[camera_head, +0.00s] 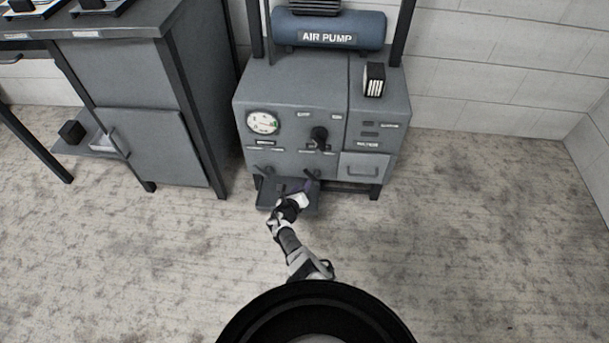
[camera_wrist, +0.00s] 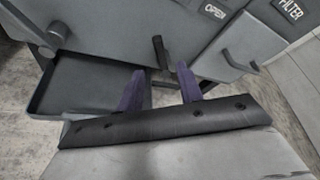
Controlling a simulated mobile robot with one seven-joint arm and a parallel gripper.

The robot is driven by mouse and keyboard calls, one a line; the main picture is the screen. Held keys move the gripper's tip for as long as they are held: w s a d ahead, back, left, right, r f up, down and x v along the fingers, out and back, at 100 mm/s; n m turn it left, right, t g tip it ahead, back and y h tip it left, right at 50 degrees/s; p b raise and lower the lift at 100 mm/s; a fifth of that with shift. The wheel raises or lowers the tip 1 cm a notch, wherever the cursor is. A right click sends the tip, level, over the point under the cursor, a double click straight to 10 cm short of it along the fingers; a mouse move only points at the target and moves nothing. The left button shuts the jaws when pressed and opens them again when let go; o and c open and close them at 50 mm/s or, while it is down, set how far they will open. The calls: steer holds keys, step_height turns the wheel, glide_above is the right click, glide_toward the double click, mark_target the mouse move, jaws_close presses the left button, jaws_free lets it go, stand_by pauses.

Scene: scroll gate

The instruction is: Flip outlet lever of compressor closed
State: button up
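The grey compressor (camera_head: 310,90) stands against the wall with a blue tank marked AIR PUMP on top. Two small dark levers stick out low on its front, a left one (camera_head: 264,170) and a right one (camera_head: 311,174). I cannot read which is the outlet lever. My gripper (camera_head: 308,186) is low in front of the compressor, near the right lever. In the wrist view my gripper (camera_wrist: 160,72) is open, with its purple fingers apart. The right lever (camera_wrist: 158,48) points down toward the gap between the fingertips, with no clear contact. The left lever (camera_wrist: 50,38) is farther left.
A shallow dark tray (camera_wrist: 85,85) sits below the left lever, close to my gripper. A drawer handle (camera_wrist: 240,63) sticks out at the right. A grey cabinet bench (camera_head: 150,100) stands left of the compressor. The floor (camera_head: 470,230) to the right is clear.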

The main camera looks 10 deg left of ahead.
steer(key=shift+p+v, duration=0.8)
steer(key=shift+v, duration=1.1)
